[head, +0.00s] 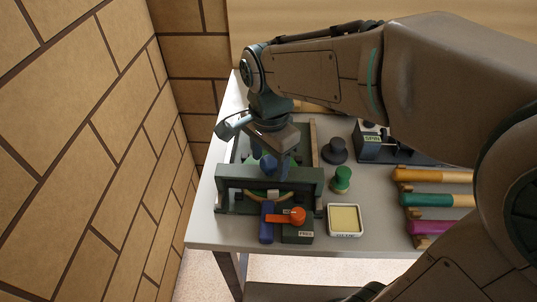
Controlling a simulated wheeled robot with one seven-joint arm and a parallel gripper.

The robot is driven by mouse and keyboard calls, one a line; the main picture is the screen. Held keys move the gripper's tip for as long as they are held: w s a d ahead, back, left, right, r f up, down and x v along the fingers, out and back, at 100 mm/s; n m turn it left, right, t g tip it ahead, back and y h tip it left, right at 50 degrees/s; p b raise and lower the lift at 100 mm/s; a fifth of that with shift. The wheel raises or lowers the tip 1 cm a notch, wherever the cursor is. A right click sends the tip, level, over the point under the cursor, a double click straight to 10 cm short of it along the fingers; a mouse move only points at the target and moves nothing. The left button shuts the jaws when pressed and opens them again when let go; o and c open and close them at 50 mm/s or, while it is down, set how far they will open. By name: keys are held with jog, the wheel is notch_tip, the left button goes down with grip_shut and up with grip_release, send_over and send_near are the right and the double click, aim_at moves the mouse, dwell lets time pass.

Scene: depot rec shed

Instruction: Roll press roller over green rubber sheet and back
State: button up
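My gripper (275,172) points down over the dark press frame (312,182) at the left of the table. It sits just behind the frame's front crossbar. Its fingertips are dark and small here, so I cannot tell whether they are open or shut, or whether they hold anything. Bits of green (249,161), perhaps the green rubber sheet, show beside the gripper inside the frame. The press roller cannot be made out clearly; the gripper and crossbar hide most of the frame's inside.
Right of the press are a dark knobbed stamp (335,151), a green knobbed stamp (342,180) and a pale pad in a white tray (345,219). Farther right are coloured rollers (427,200) and a labelled device (371,141). A brick wall (90,130) stands at left.

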jog(key=shift+w+r, duration=0.1)
jog(key=shift+r, duration=0.35)
notch_tip(320, 180, up, 13)
jog(key=p, duration=0.1)
